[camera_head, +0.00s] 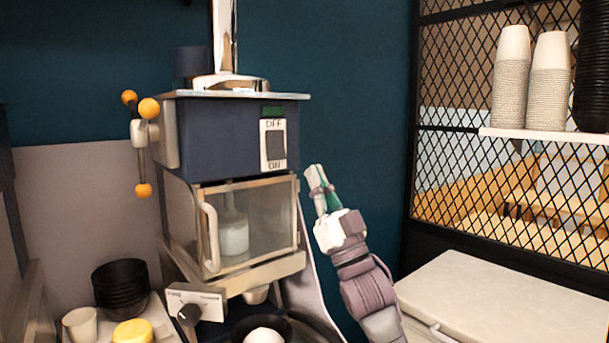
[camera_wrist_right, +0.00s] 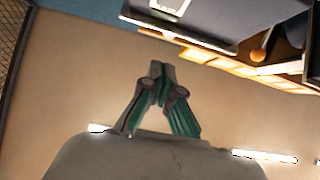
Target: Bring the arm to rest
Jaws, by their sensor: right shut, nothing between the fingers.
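My right gripper (camera_head: 318,178) is raised to the right of the dark blue machine (camera_head: 225,135), pointing up, apart from its glass door. In the right wrist view the same gripper (camera_wrist_right: 157,70) shows its fingers closed together at the tips, with nothing between them. The machine's side and knobs show at the top right of that view. My left gripper is not in view.
Black bowls (camera_head: 120,288), a white cup (camera_head: 80,324) and a yellow item (camera_head: 133,332) stand at lower left. A dark bowl with white contents (camera_head: 265,335) is below the machine. A pale flat lid or counter (camera_head: 500,300) lies at right, by a mesh partition (camera_head: 460,150) with stacked cups (camera_head: 511,80).

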